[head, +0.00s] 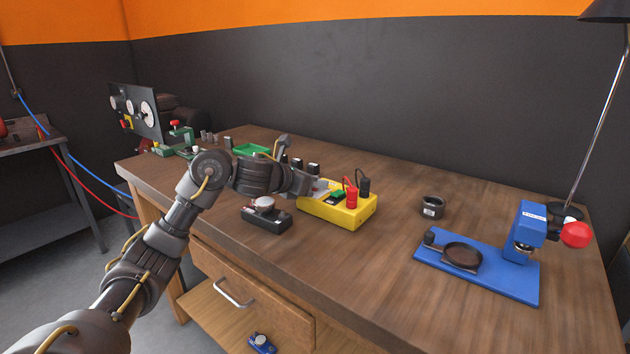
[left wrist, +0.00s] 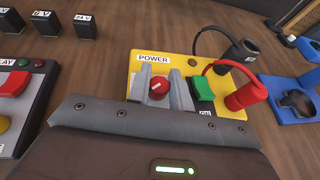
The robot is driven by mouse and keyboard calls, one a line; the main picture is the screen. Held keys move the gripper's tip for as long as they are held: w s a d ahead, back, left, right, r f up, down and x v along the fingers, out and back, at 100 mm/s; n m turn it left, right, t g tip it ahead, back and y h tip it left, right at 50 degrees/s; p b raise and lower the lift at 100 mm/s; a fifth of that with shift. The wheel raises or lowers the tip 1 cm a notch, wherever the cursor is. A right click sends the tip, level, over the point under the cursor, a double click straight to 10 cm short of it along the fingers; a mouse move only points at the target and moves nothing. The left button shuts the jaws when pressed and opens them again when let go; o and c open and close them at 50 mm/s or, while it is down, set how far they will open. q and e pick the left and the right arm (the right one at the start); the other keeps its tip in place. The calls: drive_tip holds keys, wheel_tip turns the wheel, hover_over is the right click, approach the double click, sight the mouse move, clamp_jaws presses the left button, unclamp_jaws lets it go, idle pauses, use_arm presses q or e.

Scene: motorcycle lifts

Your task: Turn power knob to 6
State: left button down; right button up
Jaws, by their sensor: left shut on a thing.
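The yellow power box (head: 352,216) stands on the wooden workbench, with a label reading POWER above its knob in the left wrist view. The red power knob (left wrist: 159,88) sits between the two fingers of my left gripper (left wrist: 160,85), which is shut on it. A white mark shows on the knob, but the number it points to cannot be read. A green switch (left wrist: 203,88) is just right of the fingers. In the head view my left gripper (head: 318,187) covers the knob. My right gripper is not in view.
Red and black plugs (head: 351,194) with cables stand on the box's right side. A black box with a round top (head: 266,216) is left of it. A blue press (head: 485,270) and a dark cup (head: 432,207) stand to the right, with bare bench between.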

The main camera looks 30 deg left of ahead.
use_arm(q)
drive_tip(key=n+y+p, duration=0.4)
drive_tip(key=y, duration=0.1)
drive_tip(key=shift+r, duration=0.15)
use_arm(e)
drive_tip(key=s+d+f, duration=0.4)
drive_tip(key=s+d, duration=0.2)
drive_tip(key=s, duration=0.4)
use_arm(q)
drive_tip(key=n+g+y+p, duration=0.1)
drive_tip(key=n+y+p, duration=0.4)
drive_tip(key=p, duration=0.1)
drive_tip(key=shift+n+g+y+p, duration=0.6)
drive_tip(key=shift+n+y+p, duration=0.1)
drive_tip(key=shift+y+p, duration=0.2)
drive_tip(key=shift+f, duration=0.2)
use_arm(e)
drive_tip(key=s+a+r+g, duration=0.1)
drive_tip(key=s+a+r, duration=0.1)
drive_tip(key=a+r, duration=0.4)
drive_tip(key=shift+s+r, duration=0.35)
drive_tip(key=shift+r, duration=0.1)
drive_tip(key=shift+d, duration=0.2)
use_arm(q)
drive_tip(key=c, duration=1.3)
unclamp_jaws()
drive_tip(key=shift+o, duration=0.2)
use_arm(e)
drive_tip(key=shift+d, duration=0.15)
